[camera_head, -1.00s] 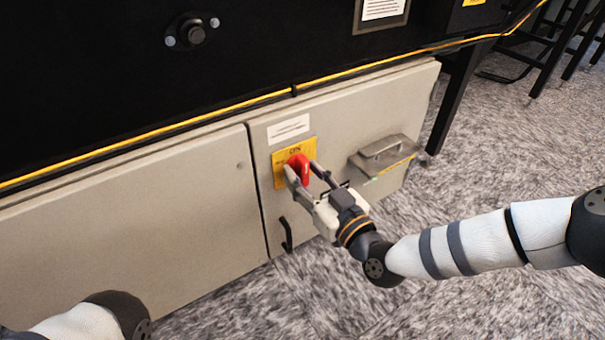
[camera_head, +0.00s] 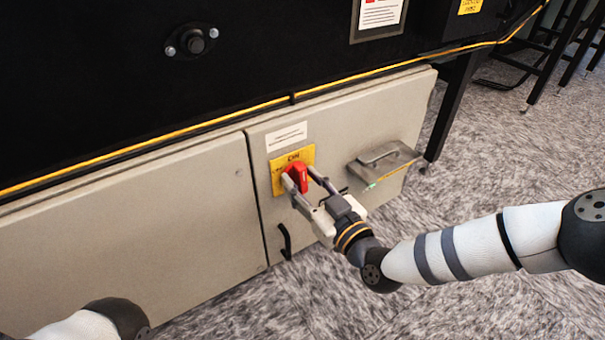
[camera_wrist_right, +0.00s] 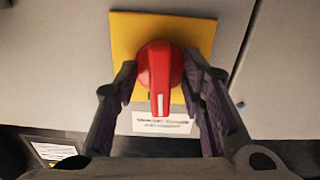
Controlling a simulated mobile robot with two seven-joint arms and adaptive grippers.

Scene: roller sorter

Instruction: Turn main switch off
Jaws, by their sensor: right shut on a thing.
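The main switch is a red knob (camera_head: 299,177) on a yellow plate (camera_head: 279,180) on the grey cabinet's right door. My right gripper (camera_head: 299,179) has one finger on each side of the knob and is shut on it. In the right wrist view the red knob (camera_wrist_right: 160,75) sits between the finger pads, with its white mark pointing down toward a white label (camera_wrist_right: 162,122). The yellow plate (camera_wrist_right: 125,35) shows behind it. My left gripper is out of view; only part of my left arm shows at the lower left.
A grey box with a handle (camera_head: 388,163) juts from the door right of the switch. A black door handle (camera_head: 285,241) is below the switch. A yellow-black cable (camera_head: 240,107) runs above the cabinet. Open grey carpet (camera_head: 490,170) lies to the right.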

